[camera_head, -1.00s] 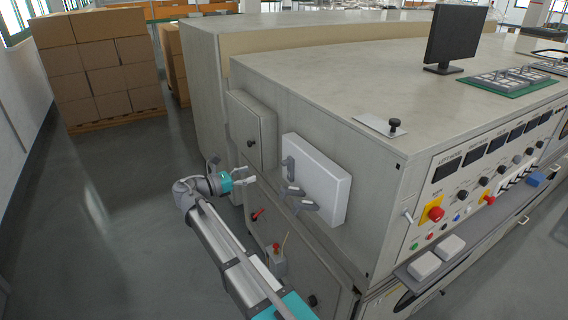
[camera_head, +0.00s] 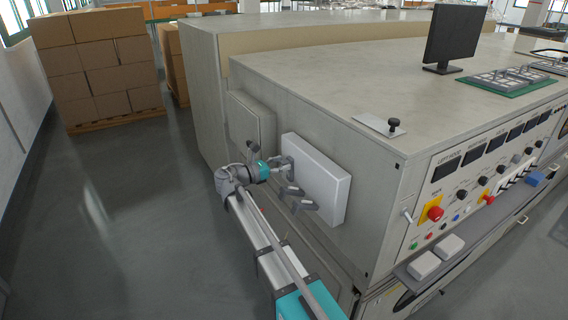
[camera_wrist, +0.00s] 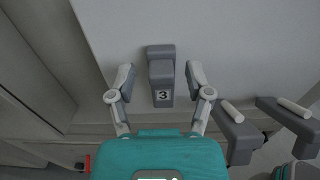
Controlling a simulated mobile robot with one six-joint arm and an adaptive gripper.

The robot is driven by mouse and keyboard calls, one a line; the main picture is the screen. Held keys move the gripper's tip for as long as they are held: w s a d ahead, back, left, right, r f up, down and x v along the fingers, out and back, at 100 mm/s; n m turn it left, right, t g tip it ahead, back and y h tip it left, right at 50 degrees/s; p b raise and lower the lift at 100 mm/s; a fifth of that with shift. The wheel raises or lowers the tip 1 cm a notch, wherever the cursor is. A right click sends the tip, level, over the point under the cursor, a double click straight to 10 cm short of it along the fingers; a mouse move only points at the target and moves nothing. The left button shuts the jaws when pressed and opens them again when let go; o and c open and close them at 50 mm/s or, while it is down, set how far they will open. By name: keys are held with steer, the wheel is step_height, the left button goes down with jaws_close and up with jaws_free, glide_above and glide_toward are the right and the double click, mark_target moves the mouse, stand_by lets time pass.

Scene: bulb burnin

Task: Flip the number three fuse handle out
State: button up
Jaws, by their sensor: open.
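The number three fuse handle (camera_wrist: 161,78) is a grey block with a "3" label, lying upright against the white fuse panel (camera_wrist: 230,35). My gripper (camera_wrist: 159,76) is open, with one finger on each side of this handle. A small gap shows on both sides, so the fingers seem not to touch it. In the head view my gripper (camera_head: 281,164) is at the left part of the white panel (camera_head: 325,185) and largely hides the handle.
Two other grey fuse handles (camera_wrist: 238,130) (camera_wrist: 292,122) stick outward to the right of handle three, close to my right finger. A grey cabinet door (camera_head: 250,125) is left of the panel. Open floor (camera_head: 130,220) lies to the left.

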steer(key=shift+w+d, duration=0.25)
steer(key=shift+d, duration=0.2)
jaws_close()
